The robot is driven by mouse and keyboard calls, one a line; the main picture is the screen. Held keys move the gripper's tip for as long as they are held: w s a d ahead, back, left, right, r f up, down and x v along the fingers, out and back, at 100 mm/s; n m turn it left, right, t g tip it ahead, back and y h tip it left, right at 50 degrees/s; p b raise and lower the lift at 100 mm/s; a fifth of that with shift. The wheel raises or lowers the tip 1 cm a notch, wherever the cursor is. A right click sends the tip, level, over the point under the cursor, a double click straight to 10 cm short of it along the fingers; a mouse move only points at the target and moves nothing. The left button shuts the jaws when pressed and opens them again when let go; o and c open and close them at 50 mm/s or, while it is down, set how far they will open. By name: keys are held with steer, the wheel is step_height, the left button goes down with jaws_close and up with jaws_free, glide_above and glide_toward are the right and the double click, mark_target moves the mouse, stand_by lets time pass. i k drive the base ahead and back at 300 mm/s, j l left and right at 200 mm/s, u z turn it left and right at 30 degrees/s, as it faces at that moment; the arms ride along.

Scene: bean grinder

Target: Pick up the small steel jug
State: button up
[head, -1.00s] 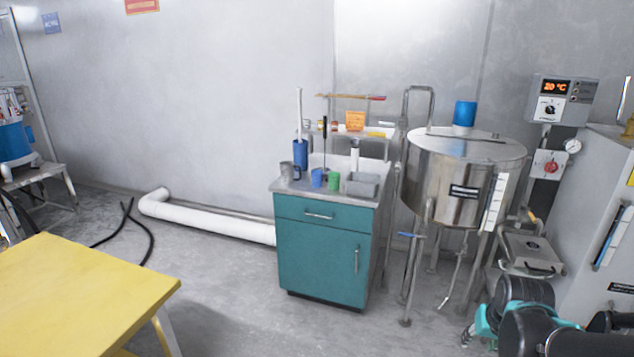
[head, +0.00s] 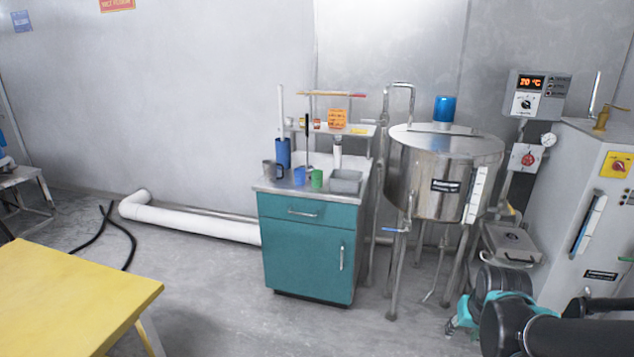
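A small grey metal jug (head: 268,169) stands upright at the front left of the top of a teal cabinet (head: 305,240). It is small in the head view, and a dark handle-like shape shows at its right side. A blue cup (head: 299,176) and a green cup (head: 317,178) stand to its right. My arm shows at the lower right, well away from the cabinet. My gripper is not clearly in view.
A grey bin (head: 346,181) and a tall blue container (head: 283,152) share the cabinet top. A steel tank (head: 440,185) on legs stands right of the cabinet. A yellow table (head: 70,300) fills the lower left. Floor before the cabinet is clear.

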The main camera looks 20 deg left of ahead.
mark_target(269, 168)
steer(key=j+u, duration=0.15)
steer(key=u, duration=0.25)
steer(key=i+j+u, duration=0.1)
steer(key=u, duration=0.3)
steer(key=j+u, duration=0.15)
steer(key=u, duration=0.3)
steer(key=i+u, duration=0.15)
steer(key=u, duration=0.25)
steer(key=i+j, duration=0.6)
steer(key=i, duration=0.15)
